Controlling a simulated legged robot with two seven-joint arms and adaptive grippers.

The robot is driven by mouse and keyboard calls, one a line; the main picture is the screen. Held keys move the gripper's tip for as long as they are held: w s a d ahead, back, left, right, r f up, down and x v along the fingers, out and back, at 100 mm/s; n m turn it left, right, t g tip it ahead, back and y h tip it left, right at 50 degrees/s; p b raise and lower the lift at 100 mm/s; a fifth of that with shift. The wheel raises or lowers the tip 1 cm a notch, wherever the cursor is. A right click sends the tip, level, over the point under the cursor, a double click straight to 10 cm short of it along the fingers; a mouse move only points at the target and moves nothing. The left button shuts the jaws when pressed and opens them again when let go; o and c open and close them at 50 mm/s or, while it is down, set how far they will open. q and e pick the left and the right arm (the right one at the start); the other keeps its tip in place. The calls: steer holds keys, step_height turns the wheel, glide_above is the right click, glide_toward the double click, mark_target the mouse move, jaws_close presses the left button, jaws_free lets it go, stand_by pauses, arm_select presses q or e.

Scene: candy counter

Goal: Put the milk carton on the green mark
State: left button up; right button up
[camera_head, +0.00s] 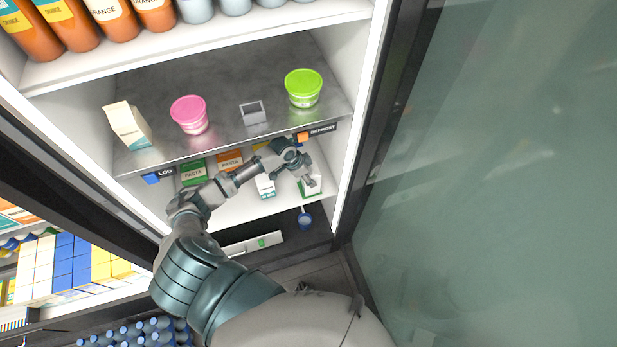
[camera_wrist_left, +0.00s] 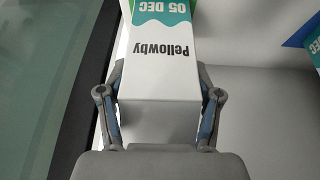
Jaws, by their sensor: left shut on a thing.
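The milk carton (camera_wrist_left: 160,75), white with a teal band and the word "Pellowby", is between the fingers of my left gripper (camera_wrist_left: 160,105), which is shut on it. It appears upside down in the left wrist view. In the head view my left gripper (camera_head: 308,181) is over the lower shelf, at the green-edged mark (camera_head: 317,193). The gripper and arm hide much of the carton there, and I cannot tell whether it touches the shelf. My right gripper is not in view.
Another white and teal carton (camera_head: 265,186) stands left of the gripper. Green (camera_head: 193,172) and orange (camera_head: 230,160) pasta boxes stand farther left. The upper shelf (camera_head: 220,90) holds a carton, a pink tub, a lime tub and a grey holder. A glass door (camera_head: 500,170) is right.

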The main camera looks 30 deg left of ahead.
arm_select(q)
steer(key=o, duration=1.7)
steer(key=shift+s+f, duration=0.1)
steer(key=v, duration=0.7)
steer(key=shift+r, duration=0.25)
steer(key=shift+s+f, duration=0.1)
